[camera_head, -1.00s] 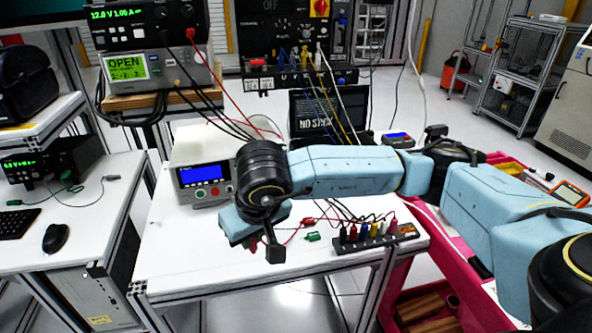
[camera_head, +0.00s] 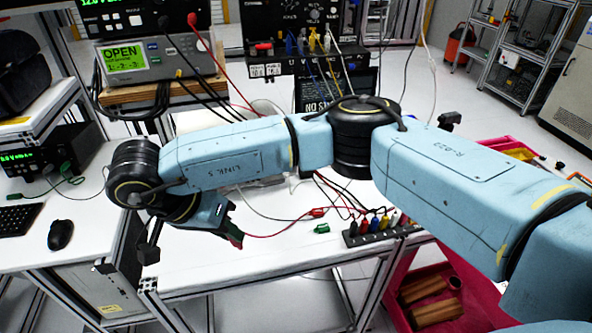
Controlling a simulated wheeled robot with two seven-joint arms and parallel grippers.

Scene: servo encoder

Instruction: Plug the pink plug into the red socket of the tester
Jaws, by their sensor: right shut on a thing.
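My right arm reaches across to the left, and my right gripper (camera_head: 232,239) hangs at its end above the left part of the white table. It is shut on a small dark pinkish-red piece, which looks like the pink plug, mostly hidden by the jaws. A red lead (camera_head: 270,234) runs from there to the right. The white instrument with the blue screen, possibly the tester, is almost wholly hidden behind my arm. No red socket can be made out on it. My left gripper is not in view.
A dark strip (camera_head: 362,241) with several coloured plugs stands at the table's right. A red clip (camera_head: 317,212) and a green clip (camera_head: 322,228) lie near it. The table front is clear.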

